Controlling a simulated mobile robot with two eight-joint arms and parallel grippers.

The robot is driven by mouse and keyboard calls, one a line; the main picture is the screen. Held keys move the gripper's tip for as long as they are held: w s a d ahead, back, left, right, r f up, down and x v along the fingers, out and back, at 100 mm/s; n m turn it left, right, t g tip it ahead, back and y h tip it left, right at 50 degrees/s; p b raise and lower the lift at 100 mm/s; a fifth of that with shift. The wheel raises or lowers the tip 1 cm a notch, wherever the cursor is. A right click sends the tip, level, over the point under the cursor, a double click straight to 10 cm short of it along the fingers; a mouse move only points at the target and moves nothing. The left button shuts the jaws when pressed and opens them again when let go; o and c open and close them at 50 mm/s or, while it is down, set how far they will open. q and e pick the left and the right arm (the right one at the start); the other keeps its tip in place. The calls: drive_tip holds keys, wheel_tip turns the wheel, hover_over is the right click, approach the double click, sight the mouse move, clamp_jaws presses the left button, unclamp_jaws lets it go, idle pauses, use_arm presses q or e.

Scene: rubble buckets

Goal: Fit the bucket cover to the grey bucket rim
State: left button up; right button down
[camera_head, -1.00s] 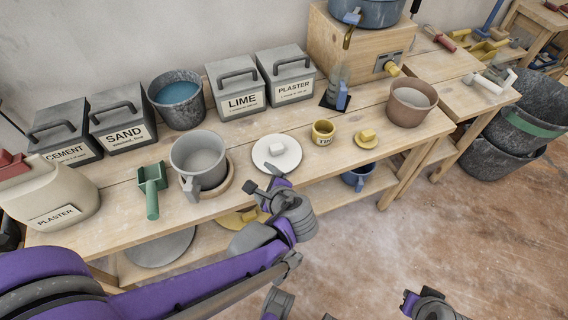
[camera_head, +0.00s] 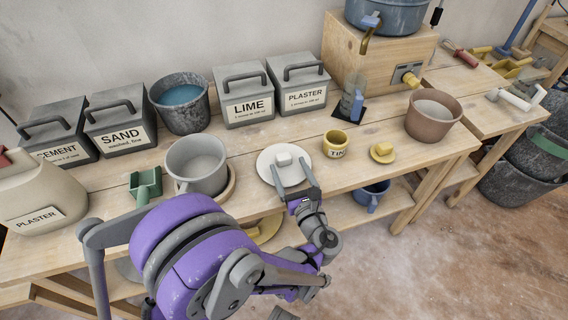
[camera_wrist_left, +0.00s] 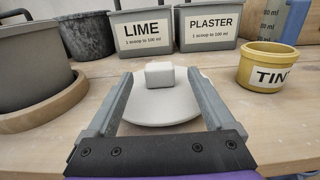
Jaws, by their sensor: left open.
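The bucket cover (camera_head: 270,160) is a pale round disc with a block-shaped knob (camera_head: 283,158), lying on the bench. It also shows in the left wrist view (camera_wrist_left: 150,113), with its knob (camera_wrist_left: 159,75) between and beyond the fingers. My left gripper (camera_head: 294,188) is open and empty at the cover's near side, its fingers reaching over the disc on either side of the knob; contact cannot be told. The grey bucket (camera_head: 196,165) stands upright and uncovered on a round wooden base (camera_head: 231,186), left of the cover. My right gripper is not in view.
A yellow TINT pot (camera_head: 335,144), a small yellow lid (camera_head: 382,153) and a brown bucket (camera_head: 432,115) stand to the right. LIME (camera_head: 243,93) and PLASTER (camera_head: 299,81) boxes stand behind. A green scoop (camera_head: 146,184) lies left of the grey bucket.

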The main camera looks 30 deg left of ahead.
sight(286, 160)
use_arm(q)
drive_tip(key=x, duration=0.4)
drive_tip(key=shift+w+a+r, duration=0.15)
drive_tip(key=shift+w+a, duration=0.05)
drive_tip(key=shift+a, duration=0.1)
clamp_jaws()
